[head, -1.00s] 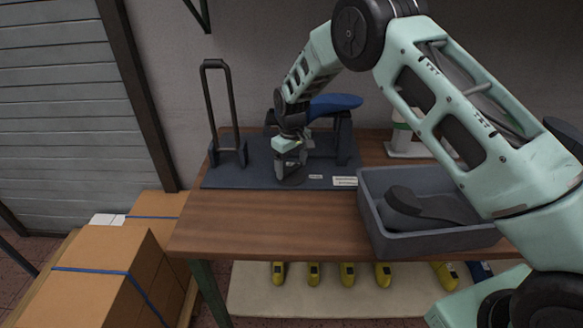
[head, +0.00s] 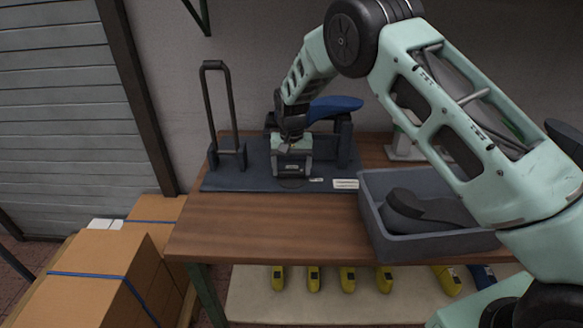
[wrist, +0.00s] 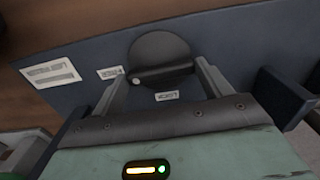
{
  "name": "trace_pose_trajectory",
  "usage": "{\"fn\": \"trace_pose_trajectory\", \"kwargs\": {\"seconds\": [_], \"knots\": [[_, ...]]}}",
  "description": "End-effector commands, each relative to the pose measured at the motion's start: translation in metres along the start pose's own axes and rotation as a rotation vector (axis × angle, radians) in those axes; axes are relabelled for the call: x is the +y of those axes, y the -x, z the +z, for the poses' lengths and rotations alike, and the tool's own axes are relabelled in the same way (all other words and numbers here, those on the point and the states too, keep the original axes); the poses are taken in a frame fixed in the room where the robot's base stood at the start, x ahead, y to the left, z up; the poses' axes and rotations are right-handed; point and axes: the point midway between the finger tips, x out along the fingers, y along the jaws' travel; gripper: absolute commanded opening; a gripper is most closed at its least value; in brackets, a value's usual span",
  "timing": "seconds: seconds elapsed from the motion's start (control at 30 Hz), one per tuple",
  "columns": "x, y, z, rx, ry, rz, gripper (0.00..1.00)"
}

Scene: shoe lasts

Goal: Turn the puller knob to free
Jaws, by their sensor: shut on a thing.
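The puller knob (wrist: 160,52) is a dark round disc with a raised bar across it, on the dark blue base plate (wrist: 75,100). A white dot sits at the bar's left end in the wrist view, on the side of the FREE label (wrist: 110,72). The LOCK label (wrist: 167,96) lies below the knob. My gripper (wrist: 158,74) is shut on the knob, one finger at each end of the bar. In the head view my gripper (head: 291,174) points down at the front of the base and covers most of the knob.
A blue shoe last (head: 335,106) sits on the puller behind my gripper. A black upright loop handle (head: 217,100) stands left. A grey bin (head: 430,242) with dark lasts is at right. The wooden table's (head: 260,220) front strip is clear.

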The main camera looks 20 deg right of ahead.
Motion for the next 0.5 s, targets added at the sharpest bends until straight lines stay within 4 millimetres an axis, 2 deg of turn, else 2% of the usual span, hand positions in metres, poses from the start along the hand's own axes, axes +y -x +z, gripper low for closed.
{"fn": "trace_pose_trajectory", "kwargs": {"seconds": [0.5], "knots": [[0.0001, 0.0008, -0.0002, 0.000, -0.048, 0.000, 0.55]]}}
